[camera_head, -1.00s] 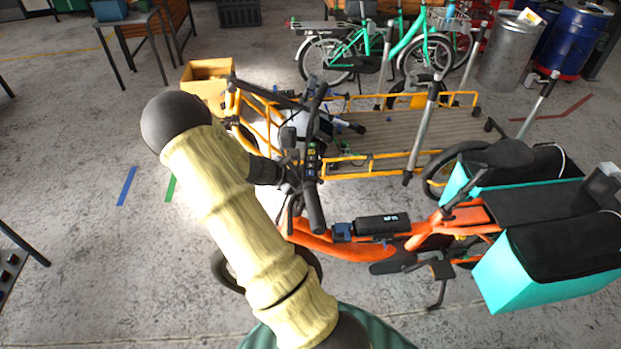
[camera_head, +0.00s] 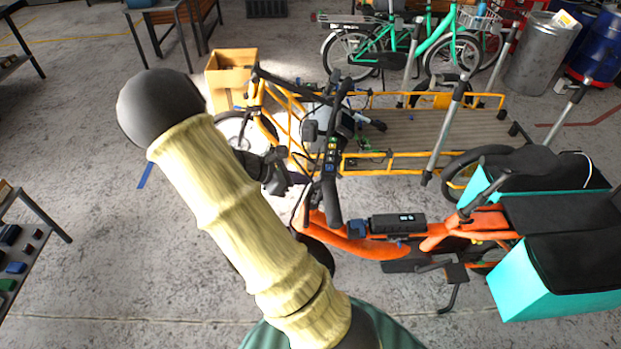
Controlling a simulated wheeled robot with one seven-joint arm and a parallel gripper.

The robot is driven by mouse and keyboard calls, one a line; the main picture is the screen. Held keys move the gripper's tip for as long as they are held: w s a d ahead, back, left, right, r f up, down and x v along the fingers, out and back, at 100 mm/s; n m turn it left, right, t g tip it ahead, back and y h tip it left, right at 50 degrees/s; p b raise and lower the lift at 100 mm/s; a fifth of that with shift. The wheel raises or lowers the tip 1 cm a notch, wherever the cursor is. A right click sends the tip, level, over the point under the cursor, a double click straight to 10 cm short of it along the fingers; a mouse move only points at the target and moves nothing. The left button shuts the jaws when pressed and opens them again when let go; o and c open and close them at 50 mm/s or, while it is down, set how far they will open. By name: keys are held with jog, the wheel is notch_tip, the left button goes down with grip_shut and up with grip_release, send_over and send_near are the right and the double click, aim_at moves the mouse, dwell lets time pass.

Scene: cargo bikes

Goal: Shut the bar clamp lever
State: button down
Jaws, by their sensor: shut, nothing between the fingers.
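The orange cargo bike (camera_head: 380,247) stands in front of me, its black handlebar (camera_head: 331,150) running away from me with a row of coloured buttons on it. I cannot clearly pick out the bar clamp lever; dark parts crowd the area around the stem. My gripper (camera_head: 292,180) is dark and small at the end of my arm, just left of the handlebar and stem. It is shut with nothing between the fingers. Its tips overlap the dark bike parts in this view, so I cannot tell whether they touch anything. My pale arm hides part of the front wheel.
A yellow-railed cargo bike with a wooden deck (camera_head: 470,128) stands just behind. Turquoise panniers (camera_head: 540,280) are on the orange bike's rear. A cardboard box (camera_head: 229,75) is at the back. A table with small parts (camera_head: 22,235) is at left; the floor between is clear.

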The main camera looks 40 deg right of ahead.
jog(key=shift+a+r, duration=0.3)
jog(key=shift+a, duration=0.2)
jog(key=shift+a+r, duration=0.3)
jog(key=shift+a, duration=0.2)
jog(key=s+a+r+m+t+y, duration=0.1)
jog(key=s+a+m+t+y, duration=0.1)
jog(key=a, duration=0.4)
jog(key=s+a+r+m+t+y, duration=0.2)
jog(key=s+a+m+y, duration=0.1)
jog(key=a+m+y, duration=0.2)
jog(key=s+a+r+m+t+y, duration=0.1)
jog(key=s+a+m+y, duration=0.2)
jog(key=a+m, duration=0.4)
jog(key=shift+s+a+r+t+y, duration=0.2)
jog(key=shift+a+r+t+y, duration=0.15)
jog(key=shift+a, duration=0.55)
jog(key=shift+w, duration=0.1)
